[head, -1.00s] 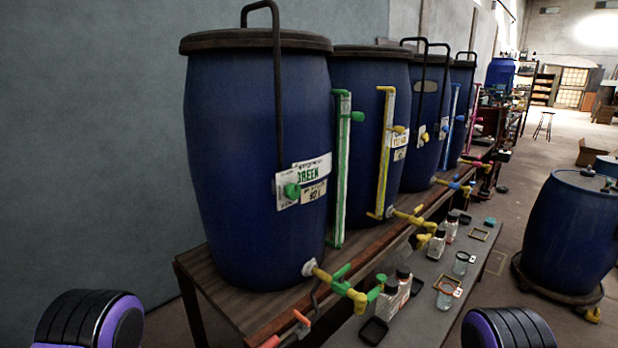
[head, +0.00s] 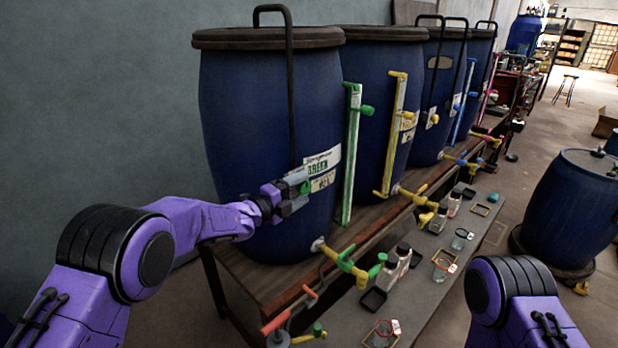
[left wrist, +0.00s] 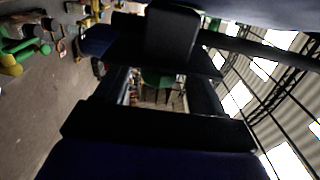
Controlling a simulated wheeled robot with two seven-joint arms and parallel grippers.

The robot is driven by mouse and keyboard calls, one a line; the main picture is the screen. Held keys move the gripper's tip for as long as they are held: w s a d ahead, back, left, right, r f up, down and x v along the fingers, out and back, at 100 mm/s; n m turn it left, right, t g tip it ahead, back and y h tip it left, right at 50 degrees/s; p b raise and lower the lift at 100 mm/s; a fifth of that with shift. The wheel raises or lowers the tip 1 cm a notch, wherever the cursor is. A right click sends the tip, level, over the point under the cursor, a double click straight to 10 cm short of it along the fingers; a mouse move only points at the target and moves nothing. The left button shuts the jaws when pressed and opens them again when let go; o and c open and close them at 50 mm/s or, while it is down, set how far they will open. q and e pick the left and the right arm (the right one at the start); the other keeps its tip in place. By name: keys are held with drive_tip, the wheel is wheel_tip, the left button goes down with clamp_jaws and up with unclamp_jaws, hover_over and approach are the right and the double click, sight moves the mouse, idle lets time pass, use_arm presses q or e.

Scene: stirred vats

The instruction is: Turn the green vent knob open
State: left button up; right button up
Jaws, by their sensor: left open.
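The green vat (head: 245,120) stands nearest on the bench, with a white GREEN label (head: 323,168) on its front. A green knob (head: 304,187) shows in part by the label, mostly hidden by my left gripper. My left gripper (head: 294,196) is open at this knob. In the left wrist view a small green patch (left wrist: 158,78) shows between the dark fingers; I cannot tell whether they touch the knob. Another green knob (head: 367,109) sticks out near the top of the green sight tube (head: 351,150). My right gripper is out of view.
A dark stirrer rod (head: 290,90) runs down the vat's front just above my gripper. A green-handled tap (head: 346,262) juts out low. Bottles (head: 396,268) and trays stand on the lower grey bench (head: 430,290). Other vats stand behind.

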sight(309, 182)
use_arm(q)
drive_tip(key=shift+p+x, duration=0.45)
drive_tip(key=shift+x, duration=1.55)
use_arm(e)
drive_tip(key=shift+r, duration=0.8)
use_arm(q)
drive_tip(key=c, duration=1)
drive_tip(key=shift+o, duration=0.2)
drive_tip(key=shift+f+b, duration=0.2)
drive_tip(key=shift+b, duration=0.25)
drive_tip(key=f+t+h+b, duration=0.1)
drive_tip(key=b, duration=1)
drive_tip(key=shift+t+h, duration=0.4)
drive_tip(key=t+h+b, duration=0.1)
drive_tip(key=b, duration=0.5)
drive_tip(key=r+t+h+b, duration=0.1)
drive_tip(key=b, duration=0.5)
drive_tip(key=shift+s+a+r+t+h, duration=0.1)
drive_tip(key=shift+r+t+h, duration=0.2)
drive_tip(key=shift+t+h, duration=0.1)
drive_tip(key=shift+r+b, duration=0.35)
drive_tip(key=shift+b, duration=0.35)
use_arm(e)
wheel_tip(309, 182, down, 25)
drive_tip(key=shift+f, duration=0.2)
